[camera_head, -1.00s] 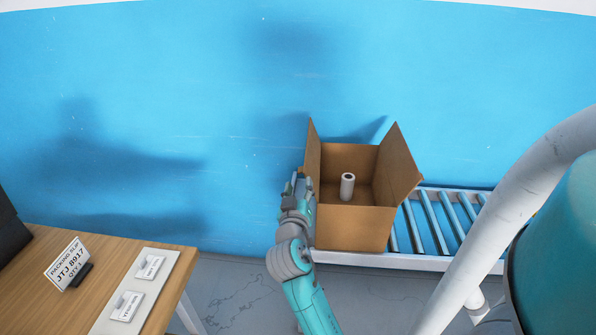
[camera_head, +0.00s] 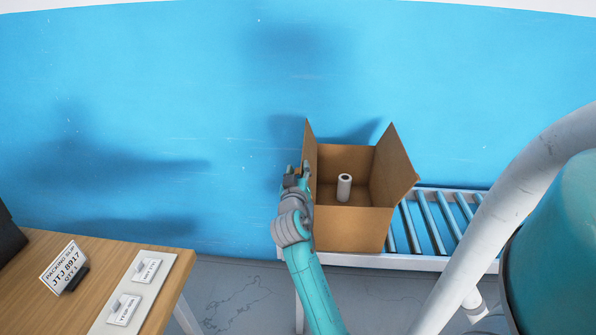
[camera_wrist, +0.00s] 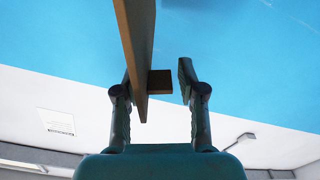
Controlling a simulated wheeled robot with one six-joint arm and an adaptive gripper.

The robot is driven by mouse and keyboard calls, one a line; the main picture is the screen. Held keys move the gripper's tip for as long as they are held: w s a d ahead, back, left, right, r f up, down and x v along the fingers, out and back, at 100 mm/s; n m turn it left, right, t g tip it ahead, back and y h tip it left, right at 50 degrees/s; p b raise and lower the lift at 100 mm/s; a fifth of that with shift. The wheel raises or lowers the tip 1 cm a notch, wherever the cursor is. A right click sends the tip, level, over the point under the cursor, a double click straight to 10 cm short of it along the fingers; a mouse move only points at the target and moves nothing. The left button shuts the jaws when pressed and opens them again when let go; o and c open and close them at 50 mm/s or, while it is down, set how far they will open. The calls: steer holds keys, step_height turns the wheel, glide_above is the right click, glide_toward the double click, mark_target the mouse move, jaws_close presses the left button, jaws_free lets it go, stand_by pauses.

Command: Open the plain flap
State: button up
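The open cardboard box (camera_head: 354,229) stands on the roller conveyor. Its left flap (camera_head: 309,150) stands nearly upright, and its right flap (camera_head: 396,165) leans outward. I see no marking on either flap. My gripper (camera_head: 297,168) is at the outer left side of the box, by the left flap. In the wrist view my gripper (camera_wrist: 156,74) has its fingers apart, with a brown cardboard panel (camera_wrist: 136,40) seen edge-on between them, close to the left finger. I cannot tell whether it touches. A small brown block (camera_wrist: 160,83) shows beside the panel.
A white roll (camera_head: 344,188) stands inside the box. The roller conveyor (camera_head: 440,225) runs to the right. A wooden table (camera_head: 40,310) at lower left holds a packing slip sign (camera_head: 64,267) and a white board with labels (camera_head: 165,273). A blue wall (camera_head: 200,80) is behind.

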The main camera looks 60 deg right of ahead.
jaws_close()
steer(key=shift+s+d+r+m, duration=0.25)
steer(key=shift+s+m, duration=0.25)
steer(key=shift+m, duration=0.15)
steer(key=shift+s+d+r+m, duration=0.2)
steer(key=shift+s+m, duration=0.25)
steer(key=shift+m, duration=0.2)
steer(key=shift+o, duration=1.9)
jaws_free()
steer(key=shift+a, duration=0.1)
steer(key=v, duration=1.2)
